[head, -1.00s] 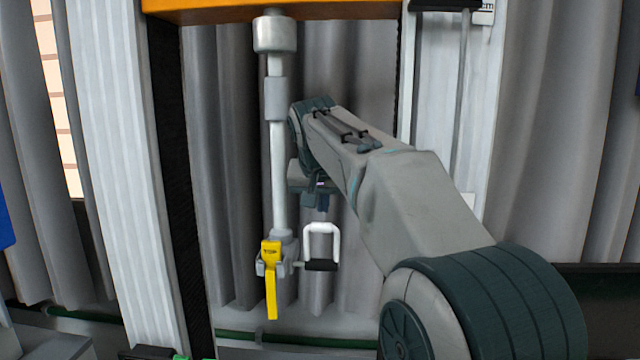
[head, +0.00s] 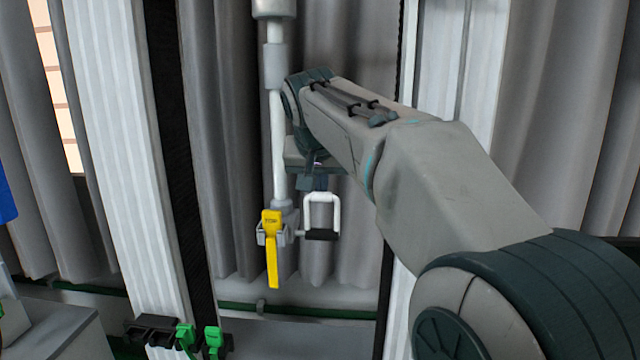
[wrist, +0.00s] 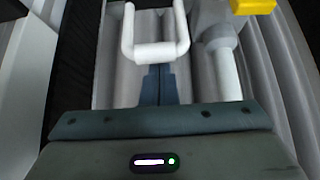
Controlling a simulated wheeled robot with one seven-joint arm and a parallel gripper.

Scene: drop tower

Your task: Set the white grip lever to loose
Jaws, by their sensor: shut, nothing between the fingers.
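The white grip lever (head: 335,208) is a U-shaped white handle with a black grip bar (head: 322,235) at its lower end. It sits on the right side of the clamp at the bottom of the hanging rod, with its loop upward. In the wrist view the white handle (wrist: 155,52) shows at the top centre. My gripper (head: 313,184) is just above the handle in the head view. In the wrist view its shut fingers (wrist: 158,80) point at the handle's crossbar. They hold nothing. I cannot tell whether they touch the bar.
A yellow tag or lever (head: 272,250) hangs on the clamp to the left of the handle. The pale vertical rod (head: 278,140) runs up from the clamp. White tower columns (head: 115,150) stand either side. Green latches (head: 213,340) sit at lower left. Grey curtains hang behind.

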